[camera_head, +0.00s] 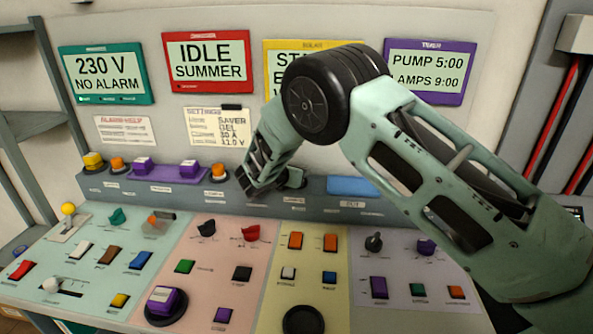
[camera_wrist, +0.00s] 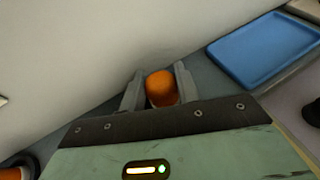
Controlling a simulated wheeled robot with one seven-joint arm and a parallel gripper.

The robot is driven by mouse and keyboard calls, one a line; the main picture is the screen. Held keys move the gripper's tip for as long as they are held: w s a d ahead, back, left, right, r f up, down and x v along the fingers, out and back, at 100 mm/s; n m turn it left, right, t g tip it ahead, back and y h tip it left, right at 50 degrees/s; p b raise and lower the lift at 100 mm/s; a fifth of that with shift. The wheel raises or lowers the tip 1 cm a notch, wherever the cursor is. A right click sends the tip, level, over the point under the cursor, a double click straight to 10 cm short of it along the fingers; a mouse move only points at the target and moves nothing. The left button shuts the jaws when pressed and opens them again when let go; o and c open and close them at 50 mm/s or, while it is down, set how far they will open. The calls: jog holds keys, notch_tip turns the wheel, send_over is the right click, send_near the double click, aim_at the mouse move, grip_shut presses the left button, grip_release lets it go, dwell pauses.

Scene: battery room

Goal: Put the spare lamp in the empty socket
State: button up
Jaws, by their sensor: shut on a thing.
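My gripper (camera_wrist: 160,78) is shut on an orange lamp (camera_wrist: 161,88), which sits between the two grey fingers in the wrist view. In the head view my gripper (camera_head: 262,192) is low over the panel's grey ledge, just right of the last orange lamp in the row (camera_head: 217,172). The held lamp is hidden there by my gripper. The empty socket cannot be made out in either view; the ledge under my gripper is covered. I cannot tell whether the held lamp touches the ledge. The blue tray (camera_head: 352,186) on the ledge, also in the wrist view (camera_wrist: 262,47), looks empty.
Yellow (camera_head: 93,160), orange and purple lamps stand along the ledge left of my gripper. The upright back panel (camera_head: 240,60) with several display screens rises close behind. The sloping console (camera_head: 190,250) in front carries many switches and knobs.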

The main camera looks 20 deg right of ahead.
jog(key=shift+f, duration=0.25)
jog(key=o, duration=1)
jog(key=shift+r, duration=0.1)
jog(key=shift+c, duration=0.2)
jog(key=shift+r, duration=0.2)
jog(key=b+v, duration=0.3)
jog(key=v, duration=0.9)
jog(key=s+r+m+g+y, duration=0.1)
jog(key=s+m+g+y, duration=0.3)
jog(key=s+m, duration=0.5)
jog(key=s+d+r+m+g+y, duration=0.1)
jog(key=s+m+g+y, duration=0.4)
jog(key=s, duration=2.7)
jog(key=m+y, duration=0.1)
jog(key=m, duration=0.4)
jog(key=shift+d+r+g, duration=0.3)
jog(key=shift+r, duration=0.05)
